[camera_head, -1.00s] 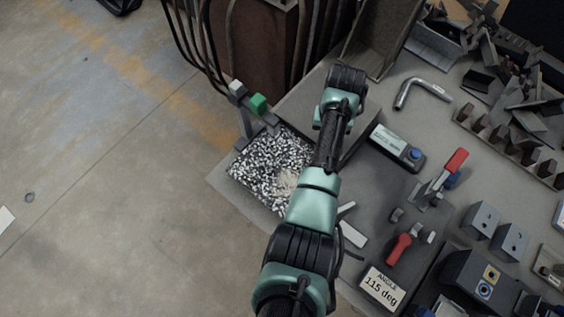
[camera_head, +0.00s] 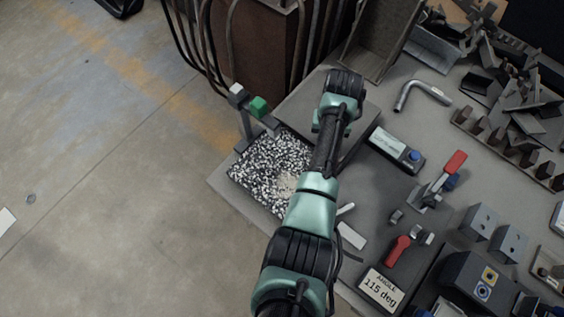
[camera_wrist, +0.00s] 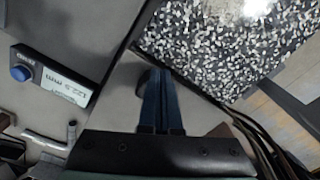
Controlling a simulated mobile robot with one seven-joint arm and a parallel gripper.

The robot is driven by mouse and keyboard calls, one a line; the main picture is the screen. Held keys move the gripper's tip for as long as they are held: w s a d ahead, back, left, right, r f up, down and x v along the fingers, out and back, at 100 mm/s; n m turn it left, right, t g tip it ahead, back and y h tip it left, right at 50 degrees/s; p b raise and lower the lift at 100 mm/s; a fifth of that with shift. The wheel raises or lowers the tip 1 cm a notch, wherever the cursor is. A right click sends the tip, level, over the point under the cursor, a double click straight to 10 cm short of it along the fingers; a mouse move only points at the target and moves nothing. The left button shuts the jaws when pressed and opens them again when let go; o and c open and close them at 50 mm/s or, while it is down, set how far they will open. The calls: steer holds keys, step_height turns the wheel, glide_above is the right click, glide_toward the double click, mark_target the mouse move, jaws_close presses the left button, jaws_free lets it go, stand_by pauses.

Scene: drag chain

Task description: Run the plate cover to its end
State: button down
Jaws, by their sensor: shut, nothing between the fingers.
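The plate cover appears to be the flat grey plate (camera_head: 300,102) beside a bed of black-and-white chips (camera_head: 262,165) in the head view. My arm crosses over both and hides part of each. In the wrist view my gripper (camera_wrist: 161,78) has its two dark blue fingers together and empty. It is over a light grey surface, likely the plate (camera_wrist: 198,112). The chips (camera_wrist: 220,45) lie up and to the right of the fingertips. I cannot tell whether the fingers touch the plate. The fingertips are hidden in the head view.
A digital readout (camera_head: 397,149), a bent pipe (camera_head: 422,91) and a red-handled clamp (camera_head: 441,180) are to the right. Dark hoses (camera_head: 200,45) hang behind. Open floor lies left.

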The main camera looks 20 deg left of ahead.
steer(key=shift+s+a+p, duration=0.15)
steer(key=shift+s+p, duration=0.35)
steer(key=shift+s, duration=0.05)
step_height(320, 180, up, 8)
steer(key=p, duration=0.8)
stand_by(0.4)
